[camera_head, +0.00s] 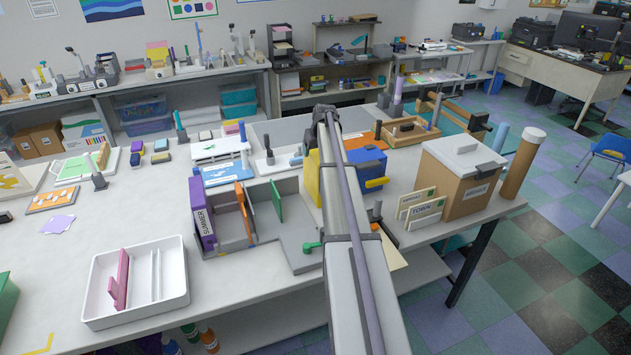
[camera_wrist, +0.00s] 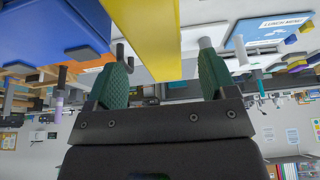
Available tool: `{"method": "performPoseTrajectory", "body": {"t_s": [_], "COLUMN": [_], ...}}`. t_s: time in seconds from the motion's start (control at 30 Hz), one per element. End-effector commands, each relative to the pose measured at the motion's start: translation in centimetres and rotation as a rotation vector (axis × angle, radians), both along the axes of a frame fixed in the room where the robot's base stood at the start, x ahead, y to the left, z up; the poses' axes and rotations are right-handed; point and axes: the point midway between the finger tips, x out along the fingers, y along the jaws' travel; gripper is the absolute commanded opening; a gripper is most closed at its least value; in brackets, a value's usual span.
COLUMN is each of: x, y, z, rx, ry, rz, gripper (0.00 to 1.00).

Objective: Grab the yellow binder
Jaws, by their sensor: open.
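The yellow binder (camera_head: 312,176) stands upright near the middle of the table in the head view, mostly hidden behind my arm. In the wrist view the yellow binder (camera_wrist: 150,35) shows as a yellow slab reaching in between my fingers. My gripper (camera_wrist: 164,52) is open, with a green-padded finger on either side of it. A gap shows between the right finger and the slab; the left finger looks closer, and I cannot tell if it touches. In the head view the fingers are hidden at the far end of my arm.
A blue box (camera_head: 366,164) stands right beside the binder. Left of it is a grey sorter with a purple binder (camera_head: 203,215), an orange piece (camera_head: 244,212) and a green piece (camera_head: 277,201). A white tray (camera_head: 140,314) is at front left. A brown box (camera_head: 465,192) stands right.

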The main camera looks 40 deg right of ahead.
Motion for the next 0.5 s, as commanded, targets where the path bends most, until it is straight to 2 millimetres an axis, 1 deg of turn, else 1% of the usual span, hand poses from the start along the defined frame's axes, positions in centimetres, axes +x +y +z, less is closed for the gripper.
{"method": "performPoseTrajectory", "body": {"t_s": [0.03,0.1,0.13,0.5], "x": [0.6,1.1,1.3,1.4], "y": [-0.2,-0.4,-0.4,-0.4], "z": [-2.0,-3.3,-3.7,-3.4], "rx": [0.0,0.0,0.0,0.0], "ry": [0.0,0.0,0.0,0.0], "rz": [0.001,0.001,0.0,0.0], "gripper": [0.78,0.78,0.78,0.78]}}
